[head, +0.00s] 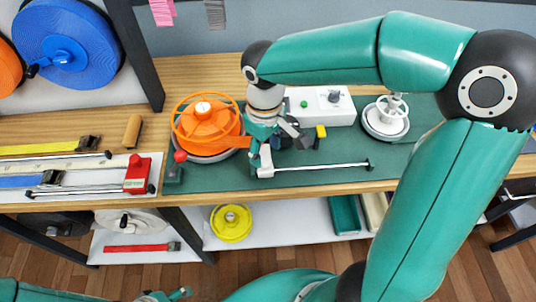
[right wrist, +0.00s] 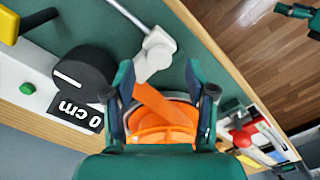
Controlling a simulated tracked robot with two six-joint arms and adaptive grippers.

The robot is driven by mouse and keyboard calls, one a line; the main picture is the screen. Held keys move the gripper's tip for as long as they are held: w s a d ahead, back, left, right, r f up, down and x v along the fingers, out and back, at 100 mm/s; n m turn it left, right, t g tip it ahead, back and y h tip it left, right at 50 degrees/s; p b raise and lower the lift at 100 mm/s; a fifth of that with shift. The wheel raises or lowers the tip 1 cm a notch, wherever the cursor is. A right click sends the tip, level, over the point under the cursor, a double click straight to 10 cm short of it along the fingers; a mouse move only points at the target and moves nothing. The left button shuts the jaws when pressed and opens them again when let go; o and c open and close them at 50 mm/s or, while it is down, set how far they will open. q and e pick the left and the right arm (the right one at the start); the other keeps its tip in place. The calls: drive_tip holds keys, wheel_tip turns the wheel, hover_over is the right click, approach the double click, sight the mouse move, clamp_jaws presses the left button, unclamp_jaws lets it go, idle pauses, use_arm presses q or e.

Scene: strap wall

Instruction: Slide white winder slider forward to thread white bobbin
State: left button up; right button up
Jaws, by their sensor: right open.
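The white winder slider (head: 265,161) stands at the left end of its thin white rail (head: 320,167); it also shows in the right wrist view (right wrist: 155,55). The white bobbin (head: 386,118) stands at the right of the green mat. My right gripper (head: 276,142) is open above the mat, just behind the slider. In the right wrist view the strap (right wrist: 160,103) shows between its fingers. Part of my left gripper (head: 170,295) shows at the bottom edge.
A white box (head: 325,106) with a green button and knob stands behind the rail. A black round counter (right wrist: 82,78) reading 0 cm is close to my right gripper. A red-ended clamp (head: 138,174) lies left. The mat right of the slider is mostly clear.

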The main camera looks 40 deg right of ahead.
sight(265, 160)
drive_tip(key=shift+f, duration=1.65)
